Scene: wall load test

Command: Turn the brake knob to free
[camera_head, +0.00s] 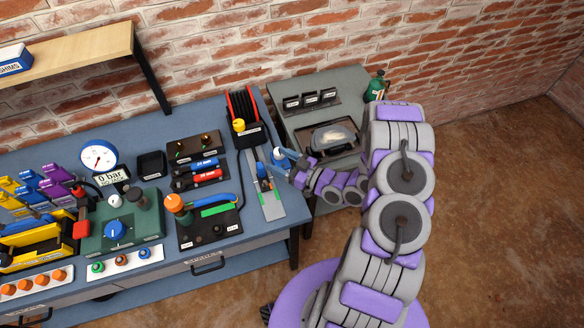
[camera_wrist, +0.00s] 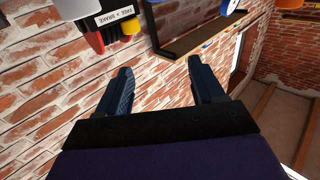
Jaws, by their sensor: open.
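In the wrist view a yellow knob (camera_wrist: 131,26) shows at the top left beside a white label (camera_wrist: 116,15) reading FREE and BRAKE. Its pointing direction is too small to tell. My gripper (camera_head: 284,158) is to the right of and nearer than the reel, apart from the knob. In the wrist view its two blue fingers (camera_wrist: 159,66) are spread with nothing between them.
A grey rail (camera_head: 266,198) with a small blue and orange part runs in front of the reel. A grey side table (camera_head: 345,100) stands to the right, with a green bottle (camera_head: 376,88). A gauge (camera_head: 99,156), a green valve box (camera_head: 122,222) and black panels fill the bench leftward.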

